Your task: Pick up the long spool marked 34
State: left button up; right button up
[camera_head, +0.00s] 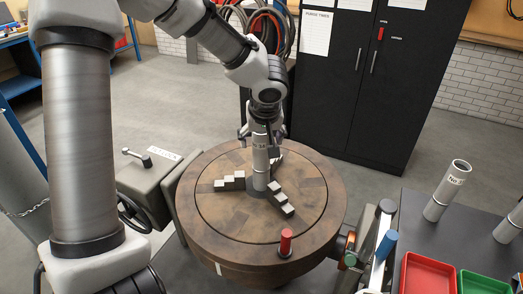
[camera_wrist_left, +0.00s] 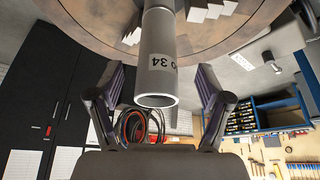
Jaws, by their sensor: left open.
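The long spool marked 34 (camera_head: 261,168) is a grey metal tube standing upright at the centre of a round brown turntable (camera_head: 215,215). In the left wrist view the spool (camera_wrist_left: 156,62) shows its black 34 label and its open hollow end. My left gripper (camera_head: 261,134) is at the spool's upper end, with one finger on each side. In the wrist view both fingers stand apart from the tube, with gaps on either side, so the gripper is open. My right gripper is not in view.
Stepped grey blocks (camera_head: 281,202) surround the spool's foot. A red knob (camera_head: 286,241) stands at the turntable's front edge. At right, a dark bench carries another labelled tube (camera_head: 447,190), a red tray (camera_head: 428,275) and a green tray (camera_head: 482,283). A black cabinet (camera_head: 345,85) stands behind.

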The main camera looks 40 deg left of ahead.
aim_at(261, 160)
pick_arm(q)
jog(key=x, duration=0.3)
jog(key=w+x, duration=0.1)
jog(key=x, duration=0.1)
jog(key=shift+w+a+f, duration=0.1)
jog(key=shift+a, duration=0.35)
jog(key=shift+d+r, duration=0.2)
jog(key=shift+s+d+r, duration=0.2)
jog(key=shift+s+d, duration=0.05)
jog(key=shift+s, duration=0.2)
jog(key=c, duration=0.6)
jog(key=shift+s+d+r, duration=0.1)
jog(key=c, duration=0.6)
grip_shut()
